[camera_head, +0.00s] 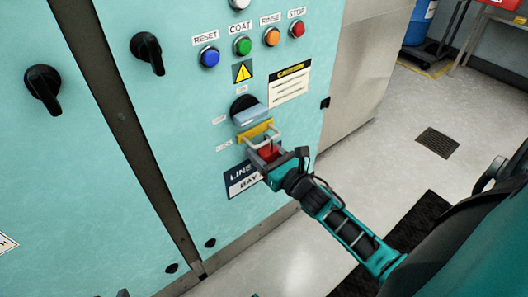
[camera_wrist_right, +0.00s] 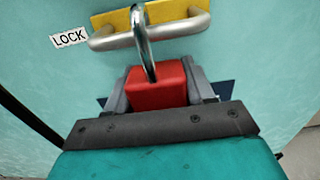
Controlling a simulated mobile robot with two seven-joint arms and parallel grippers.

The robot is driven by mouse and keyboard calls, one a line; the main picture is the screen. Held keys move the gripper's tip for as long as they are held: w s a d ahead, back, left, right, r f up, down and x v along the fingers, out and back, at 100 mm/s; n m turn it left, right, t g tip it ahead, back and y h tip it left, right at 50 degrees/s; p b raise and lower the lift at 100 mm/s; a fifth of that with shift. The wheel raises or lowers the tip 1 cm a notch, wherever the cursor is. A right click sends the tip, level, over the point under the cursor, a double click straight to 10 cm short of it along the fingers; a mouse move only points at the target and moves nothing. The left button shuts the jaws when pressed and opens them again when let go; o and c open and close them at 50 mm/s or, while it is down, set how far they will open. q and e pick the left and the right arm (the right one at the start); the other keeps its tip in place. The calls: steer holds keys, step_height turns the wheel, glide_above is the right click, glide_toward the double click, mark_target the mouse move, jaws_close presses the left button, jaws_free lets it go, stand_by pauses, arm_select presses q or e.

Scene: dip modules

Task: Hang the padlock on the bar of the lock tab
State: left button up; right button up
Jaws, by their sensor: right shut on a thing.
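The red padlock (camera_wrist_right: 158,85) with a steel shackle (camera_wrist_right: 141,40) is held upright between the fingers of my right gripper (camera_wrist_right: 160,92). The lock tab is a yellow plate (camera_wrist_right: 112,19) with a steel bar (camera_wrist_right: 180,30) standing out from it. The shackle crosses in front of the bar in the wrist view; I cannot tell whether it is around the bar. In the head view the padlock (camera_head: 267,153) and my right gripper (camera_head: 270,160) are just below the yellow plate (camera_head: 255,130) and bar (camera_head: 263,140). My left gripper is not in view.
The teal cabinet (camera_head: 190,110) carries a grey handle (camera_head: 249,115) just above the tab, a row of buttons (camera_head: 242,46) and two black knobs (camera_head: 43,88). A dark blue label (camera_head: 240,178) lies beside the gripper. Open floor (camera_head: 410,130) is at the right.

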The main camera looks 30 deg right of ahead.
steer(key=o, duration=1.2)
arm_select(q)
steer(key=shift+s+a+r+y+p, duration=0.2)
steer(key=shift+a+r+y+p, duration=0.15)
steer(key=shift+p, duration=0.9)
arm_select(e)
steer(key=s+d, duration=0.1)
steer(key=s, duration=1.1)
steer(key=shift+s, duration=0.4)
